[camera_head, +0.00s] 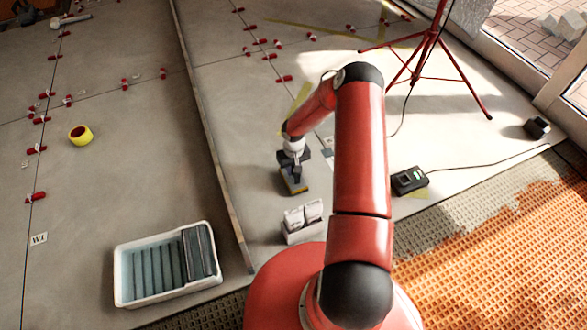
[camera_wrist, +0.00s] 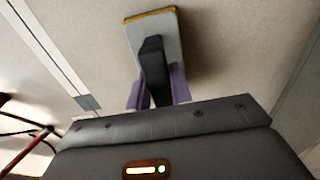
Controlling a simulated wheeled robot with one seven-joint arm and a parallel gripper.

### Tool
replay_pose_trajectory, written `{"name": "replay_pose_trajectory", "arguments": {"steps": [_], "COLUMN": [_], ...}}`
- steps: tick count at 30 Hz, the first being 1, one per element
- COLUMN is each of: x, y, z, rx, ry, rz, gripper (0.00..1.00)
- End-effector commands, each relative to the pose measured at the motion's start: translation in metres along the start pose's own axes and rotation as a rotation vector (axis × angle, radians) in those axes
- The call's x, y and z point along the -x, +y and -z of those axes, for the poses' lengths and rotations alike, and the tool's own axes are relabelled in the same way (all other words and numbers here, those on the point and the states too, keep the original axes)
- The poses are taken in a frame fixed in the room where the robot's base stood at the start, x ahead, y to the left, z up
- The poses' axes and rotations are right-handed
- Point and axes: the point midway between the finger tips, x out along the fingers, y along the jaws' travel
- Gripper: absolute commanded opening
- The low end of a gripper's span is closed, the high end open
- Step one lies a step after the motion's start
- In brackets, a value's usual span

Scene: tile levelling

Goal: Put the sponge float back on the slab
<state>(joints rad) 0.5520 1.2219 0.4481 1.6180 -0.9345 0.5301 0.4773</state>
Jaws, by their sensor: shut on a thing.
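The sponge float (camera_head: 293,188) is a flat grey board with a yellow edge and a dark upright handle. My gripper (camera_head: 295,168) points down over the grey slab (camera_head: 240,120), to the right of the long raised strip. In the wrist view my gripper (camera_wrist: 158,88) has its purple fingers shut on the handle of the float (camera_wrist: 168,35). The float is at or just above the slab surface; I cannot tell whether it touches.
A white wash tub (camera_head: 125,285) with ribbed rollers stands front left. White packets (camera_head: 303,218) stand just below the float. A black device (camera_head: 410,180) with a cable is to the right. A red tripod (camera_head: 430,45) stands behind. Several red levelling pieces and a yellow roll (camera_head: 80,135) lie leftward.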

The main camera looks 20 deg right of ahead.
Motion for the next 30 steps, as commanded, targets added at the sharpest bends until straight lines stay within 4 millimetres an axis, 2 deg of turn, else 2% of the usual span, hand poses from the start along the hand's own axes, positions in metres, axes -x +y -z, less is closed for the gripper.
{"name": "replay_pose_trajectory", "arguments": {"steps": [1,6,17,20,30], "x": [-0.002,-0.001,0.005,0.019,0.092], "y": [0.000,0.000,0.000,0.001,0.001], "z": [0.000,0.000,0.000,0.001,0.001], "rx": [0.000,0.000,0.001,0.001,-0.001], "ry": [0.000,0.000,0.000,0.002,0.003], "rz": [0.000,0.000,0.000,-0.002,-0.002], "gripper": [0.23,0.43,0.43,0.43,0.43]}}
